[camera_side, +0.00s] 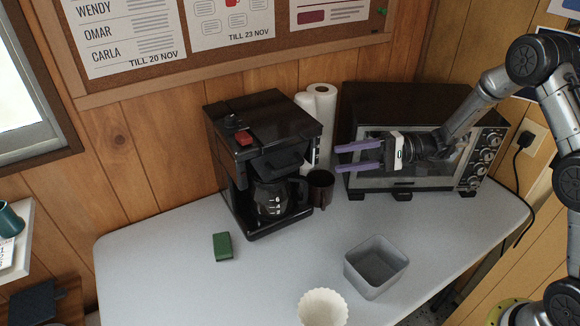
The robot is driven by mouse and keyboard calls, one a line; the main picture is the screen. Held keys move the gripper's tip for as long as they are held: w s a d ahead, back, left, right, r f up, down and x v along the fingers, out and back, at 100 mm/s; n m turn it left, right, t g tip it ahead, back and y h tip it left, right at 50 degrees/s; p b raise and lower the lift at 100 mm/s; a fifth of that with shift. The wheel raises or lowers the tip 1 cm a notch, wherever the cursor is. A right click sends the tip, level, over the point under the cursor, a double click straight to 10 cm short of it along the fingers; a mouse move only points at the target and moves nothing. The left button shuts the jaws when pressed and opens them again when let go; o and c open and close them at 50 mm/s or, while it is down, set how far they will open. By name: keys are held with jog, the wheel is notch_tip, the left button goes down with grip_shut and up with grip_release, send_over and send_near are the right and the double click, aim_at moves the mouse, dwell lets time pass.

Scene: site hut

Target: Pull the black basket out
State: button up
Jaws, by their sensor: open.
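The black coffee maker (262,118) stands against the wooden wall. A black basket (284,162), pushed in under its top, sits above the glass carafe (272,198); its edges are hard to tell from the black housing. My gripper (358,156) is open and empty, with its two purple fingers pointing left. It is to the right of the basket, apart from it, and in front of the toaster oven in the picture.
A dark brown mug (320,188) stands right of the carafe. The black toaster oven (400,108) is behind my gripper. A green block (222,246), grey bin (376,268) and white paper filter (322,308) are on the grey table (160,270). The table's front left is clear.

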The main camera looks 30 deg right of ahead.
aim_at(290, 168)
jog(key=x, duration=1.2)
jog(key=shift+w+a, duration=0.1)
jog(key=shift+a, duration=0.3)
grip_shut()
jog(key=shift+f, duration=0.1)
dwell(0.6)
